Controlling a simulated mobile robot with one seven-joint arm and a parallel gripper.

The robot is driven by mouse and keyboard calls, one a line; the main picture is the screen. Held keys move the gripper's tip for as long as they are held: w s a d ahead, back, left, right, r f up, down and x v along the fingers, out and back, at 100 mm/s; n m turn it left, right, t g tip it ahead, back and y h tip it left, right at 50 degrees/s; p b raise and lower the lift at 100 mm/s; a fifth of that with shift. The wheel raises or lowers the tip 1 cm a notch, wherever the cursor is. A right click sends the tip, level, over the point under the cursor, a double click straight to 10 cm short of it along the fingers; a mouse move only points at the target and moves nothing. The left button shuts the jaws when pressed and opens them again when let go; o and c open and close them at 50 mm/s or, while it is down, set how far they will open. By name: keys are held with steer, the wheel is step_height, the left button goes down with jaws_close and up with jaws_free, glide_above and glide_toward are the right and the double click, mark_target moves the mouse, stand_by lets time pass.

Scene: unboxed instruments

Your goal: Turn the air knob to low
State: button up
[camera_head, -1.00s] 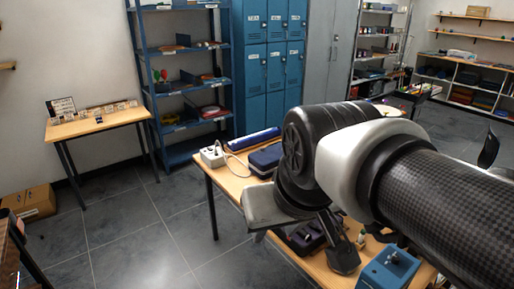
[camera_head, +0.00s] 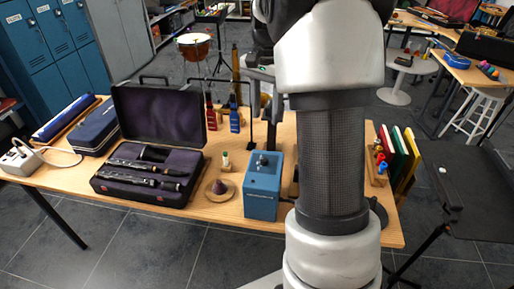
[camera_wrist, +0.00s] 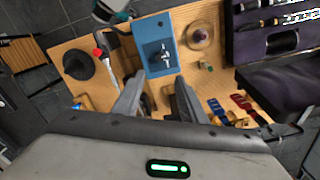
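The blue box (camera_head: 263,188) stands on the wooden table (camera_head: 215,213), just left of my arm in the head view. A dark knob (camera_head: 262,160) sits on its top face; its setting is too small to read. In the wrist view the blue box (camera_wrist: 155,62) is upper centre, with small metal-looking fittings and a dark knob (camera_wrist: 161,52) on its face. My gripper (camera_wrist: 158,92) shows two grey fingers spread apart with nothing between them. The fingers point toward the box and seem apart from it. In the head view my arm largely hides the gripper.
An open instrument case (camera_head: 150,182) lies left of the box, with a small round stand (camera_head: 219,189) between. Red (camera_head: 211,115) and blue (camera_head: 235,118) items stand behind. Coloured books (camera_head: 398,158) stand right of my arm. A round dark object (camera_wrist: 79,65) lies on the table.

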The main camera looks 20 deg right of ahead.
mark_target(264, 159)
step_height(264, 159, down, 16)
steer(key=shift+a+f+b, duration=0.1)
steer(key=shift+b, duration=0.45)
jaws_close()
steer(key=shift+n, duration=0.4)
steer(key=n, duration=0.5)
steer(key=shift+n, duration=0.3)
steer(key=n, duration=0.5)
steer(key=shift+n, duration=0.3)
